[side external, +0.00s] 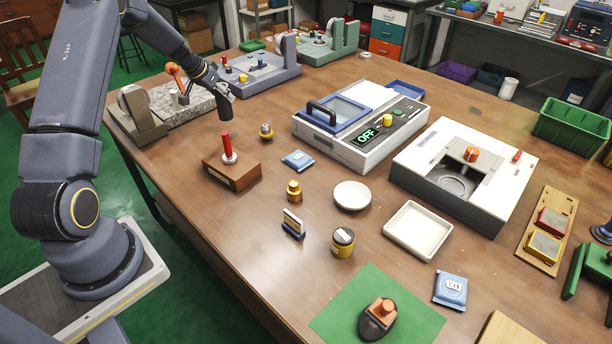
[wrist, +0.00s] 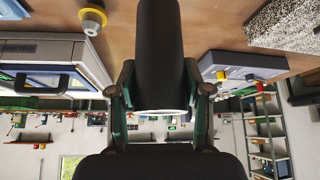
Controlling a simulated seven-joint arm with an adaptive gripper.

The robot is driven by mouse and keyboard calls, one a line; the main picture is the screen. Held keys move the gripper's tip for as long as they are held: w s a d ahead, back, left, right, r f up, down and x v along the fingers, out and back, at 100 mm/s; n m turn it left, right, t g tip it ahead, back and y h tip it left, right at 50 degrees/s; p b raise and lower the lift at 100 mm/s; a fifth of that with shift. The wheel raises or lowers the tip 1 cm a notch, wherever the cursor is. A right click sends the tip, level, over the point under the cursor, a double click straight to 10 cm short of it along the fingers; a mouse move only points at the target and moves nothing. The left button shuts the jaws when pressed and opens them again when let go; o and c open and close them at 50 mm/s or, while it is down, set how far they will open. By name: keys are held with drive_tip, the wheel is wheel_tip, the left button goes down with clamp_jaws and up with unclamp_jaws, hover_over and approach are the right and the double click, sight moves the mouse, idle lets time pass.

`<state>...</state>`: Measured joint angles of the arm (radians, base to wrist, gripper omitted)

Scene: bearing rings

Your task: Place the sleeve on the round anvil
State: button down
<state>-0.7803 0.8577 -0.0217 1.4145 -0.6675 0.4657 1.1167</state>
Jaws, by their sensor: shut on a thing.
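My gripper (side external: 214,82) is shut on a dark cylindrical sleeve (side external: 224,106) and holds it above the table, beside the granite base. In the wrist view the dark sleeve (wrist: 159,50) sits between the two fingers (wrist: 160,95). A pale rim shows at its near end. The speckled granite base (side external: 203,103) carries an orange-topped indicator (side external: 174,70) and small upright metal parts. I cannot tell for sure which part is the round anvil. The granite also shows at the top right of the wrist view (wrist: 290,24), apart from the sleeve.
A blue-grey fixture (side external: 262,78) is behind. A white machine with a display (side external: 350,150) stands right.

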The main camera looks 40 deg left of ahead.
drive_tip(key=s+d+r+m+g+h, duration=0.1)
drive_tip(key=s+d+r+m+h, duration=0.2)
drive_tip(key=d, duration=1.2)
drive_tip(key=s+d+r+m+g+h, duration=0.15)
drive_tip(key=d+m, duration=0.45)
drive_tip(key=d, duration=0.9)
drive_tip(key=s+d+r+m+h, duration=0.2)
drive_tip(key=s+d+r+m, duration=0.15)
drive_tip(key=d, duration=1.15)
drive_tip(key=shift+m, duration=0.55)
drive_tip(key=shift+w+d+f, duration=0.5)
drive_tip(key=shift+w+f, duration=1.65)
drive_tip(key=shift+w, duration=0.2)
drive_tip(key=shift+w+d+f, duration=0.5)
drive_tip(key=shift+w+f, duration=1.65)
drive_tip(key=shift+w, duration=0.2)
drive_tip(key=shift+w+d+f, duration=0.5)
drive_tip(key=shift+w+f, duration=1.65)
drive_tip(key=shift+w, duration=0.2)
drive_tip(key=shift+f, duration=0.15)
